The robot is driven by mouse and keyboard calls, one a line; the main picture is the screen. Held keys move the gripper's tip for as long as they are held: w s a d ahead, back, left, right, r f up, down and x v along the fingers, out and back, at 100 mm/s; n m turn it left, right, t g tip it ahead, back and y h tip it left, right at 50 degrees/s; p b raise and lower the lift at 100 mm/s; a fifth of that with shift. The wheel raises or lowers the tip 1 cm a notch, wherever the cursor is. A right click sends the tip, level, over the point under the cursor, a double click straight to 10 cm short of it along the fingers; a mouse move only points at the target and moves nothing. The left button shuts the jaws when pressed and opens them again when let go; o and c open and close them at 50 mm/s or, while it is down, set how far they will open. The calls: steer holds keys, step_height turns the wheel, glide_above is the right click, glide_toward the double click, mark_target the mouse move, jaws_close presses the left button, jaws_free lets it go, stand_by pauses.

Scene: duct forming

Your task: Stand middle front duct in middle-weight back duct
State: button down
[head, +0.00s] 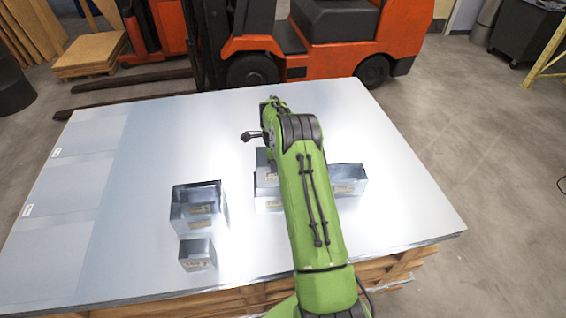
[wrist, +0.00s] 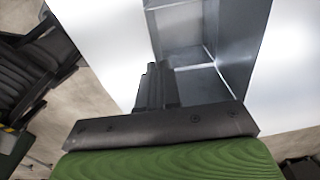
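Several open-ended, shiny sheet-metal ducts stand on the metal-topped table. In the head view, a larger duct (head: 183,217) is left of my arm, with a small duct (head: 197,255) in front of it. Behind my arm, one duct (head: 265,200) shows in part, with another duct piece (head: 263,163) above it in the picture. A further duct (head: 350,184) is right of the arm. My gripper is hidden in the head view. In the wrist view, its dark fingers (wrist: 156,86) are close together at the wall of an open duct (wrist: 235,40). Whether they grip the wall is unclear.
The sheet-metal tabletop (head: 130,235) is clear on the far left and along the right side. An orange forklift (head: 320,40) stands behind the table. A small stack of boards (head: 90,52) is at the back left.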

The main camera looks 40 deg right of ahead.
mark_target(275, 183)
steer(key=shift+w+a, duration=0.1)
step_height(275, 183, down, 10)
steer(key=b, duration=0.7)
steer(key=shift+r, duration=0.3)
steer(key=c, duration=1.3)
jaws_free()
steer(key=shift+s, duration=0.2)
